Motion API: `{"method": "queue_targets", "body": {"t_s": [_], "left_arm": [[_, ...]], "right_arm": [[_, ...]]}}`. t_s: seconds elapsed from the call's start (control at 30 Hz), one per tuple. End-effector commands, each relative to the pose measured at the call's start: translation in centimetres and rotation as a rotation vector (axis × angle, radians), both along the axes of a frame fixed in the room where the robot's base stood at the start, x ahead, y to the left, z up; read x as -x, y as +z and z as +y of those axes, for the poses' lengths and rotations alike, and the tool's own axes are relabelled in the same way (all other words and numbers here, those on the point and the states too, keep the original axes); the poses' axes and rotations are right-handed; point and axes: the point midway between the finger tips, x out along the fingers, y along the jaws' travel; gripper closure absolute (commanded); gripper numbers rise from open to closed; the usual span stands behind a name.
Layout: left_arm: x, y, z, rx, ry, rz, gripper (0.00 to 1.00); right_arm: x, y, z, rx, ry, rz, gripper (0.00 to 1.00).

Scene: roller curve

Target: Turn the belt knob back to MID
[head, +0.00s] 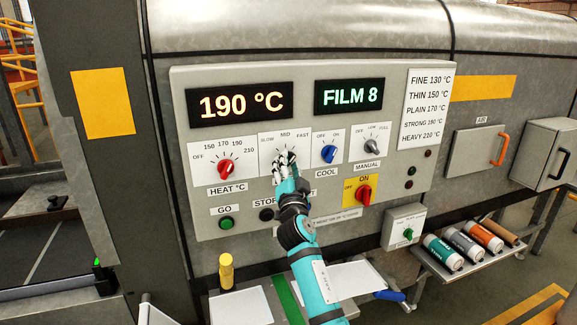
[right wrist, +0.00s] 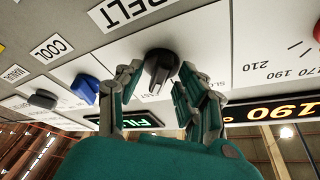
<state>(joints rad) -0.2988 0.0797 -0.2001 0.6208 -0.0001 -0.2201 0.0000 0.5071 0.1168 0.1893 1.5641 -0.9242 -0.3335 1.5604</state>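The belt knob (right wrist: 160,66) is dark grey and sits on its white dial plate (head: 268,141), marked SLOW, MID and FAST in the head view. There my right gripper (head: 284,161) covers the knob. The knob's ridge points down in that view, leaning slightly towards the FAST side. The MID mark is hidden there. My left gripper is not in view.
The red heat knob (head: 226,169) is left of the belt dial, the blue cool knob (head: 329,153) and grey manual knob (head: 371,146) right. Below are a green GO button (head: 226,223) and a red-on-yellow switch (head: 363,194). Displays read 190 °C and FILM 8.

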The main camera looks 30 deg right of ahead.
Motion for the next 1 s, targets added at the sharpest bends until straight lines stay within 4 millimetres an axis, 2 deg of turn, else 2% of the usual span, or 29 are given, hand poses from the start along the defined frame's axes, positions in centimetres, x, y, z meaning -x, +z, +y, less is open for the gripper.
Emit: {"method": "queue_targets", "body": {"t_s": [0.03, 0.27, 0.7, 1.0], "left_arm": [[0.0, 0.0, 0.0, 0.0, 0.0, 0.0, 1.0], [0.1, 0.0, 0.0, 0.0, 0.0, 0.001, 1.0], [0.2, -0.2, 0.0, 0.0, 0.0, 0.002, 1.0], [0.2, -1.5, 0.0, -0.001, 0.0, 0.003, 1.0]], "right_arm": [[0.0, 0.0, 0.0, 0.0, 0.0, 0.0, 0.69], [0.0, -0.1, 0.0, 0.0, -0.002, 0.001, 0.99], [0.1, 0.0, -0.1, 0.015, -0.001, 0.002, 1.0], [0.1, -0.1, -0.2, 0.157, -0.002, 0.032, 1.0]]}}
